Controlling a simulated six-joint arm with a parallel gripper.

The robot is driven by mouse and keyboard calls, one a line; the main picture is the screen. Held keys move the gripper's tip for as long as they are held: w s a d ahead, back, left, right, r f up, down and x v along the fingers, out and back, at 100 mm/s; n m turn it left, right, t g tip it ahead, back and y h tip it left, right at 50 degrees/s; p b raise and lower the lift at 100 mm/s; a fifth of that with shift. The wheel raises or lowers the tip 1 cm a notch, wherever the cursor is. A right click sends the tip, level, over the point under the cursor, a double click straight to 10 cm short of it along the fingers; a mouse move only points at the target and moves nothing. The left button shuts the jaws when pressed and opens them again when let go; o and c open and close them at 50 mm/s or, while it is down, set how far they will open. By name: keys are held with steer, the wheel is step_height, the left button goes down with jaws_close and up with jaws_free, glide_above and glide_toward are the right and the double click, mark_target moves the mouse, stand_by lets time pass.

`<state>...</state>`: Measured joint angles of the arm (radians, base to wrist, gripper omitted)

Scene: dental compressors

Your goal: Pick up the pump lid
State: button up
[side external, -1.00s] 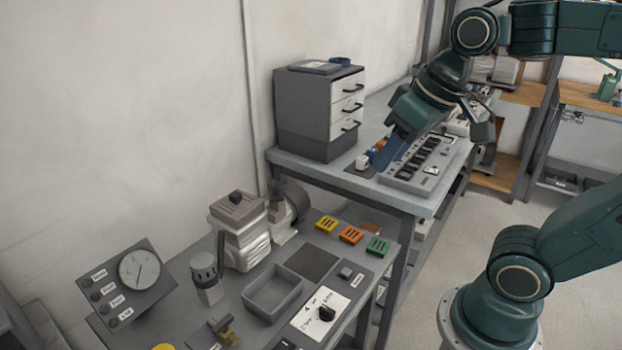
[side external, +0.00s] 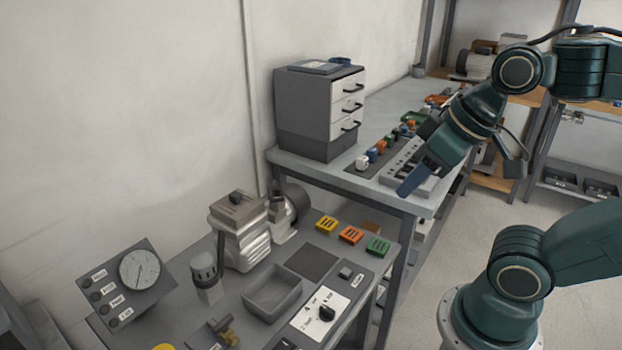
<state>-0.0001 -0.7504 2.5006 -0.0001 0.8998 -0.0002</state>
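The pump lid (side external: 238,206) is a brownish-grey square cover with a dark knob on top. It sits on the ribbed pale metal pump (side external: 243,245) on the front bench. My gripper (side external: 408,188) has blue fingers and points down over the front right of the rear bench, well to the right of the pump and apart from it. Only one finger shows clearly, so its opening is hidden. I see nothing held in it.
A grey empty tray (side external: 276,298), a gauge panel (side external: 130,285) and yellow, orange and green blocks (side external: 350,235) surround the pump. A drawer cabinet (side external: 305,112) stands behind. A row of small coloured parts (side external: 378,150) lies beside a grey switch strip (side external: 400,162).

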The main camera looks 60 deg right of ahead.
steer(key=o, duration=1.4)
steer(key=shift+o, duration=0.2)
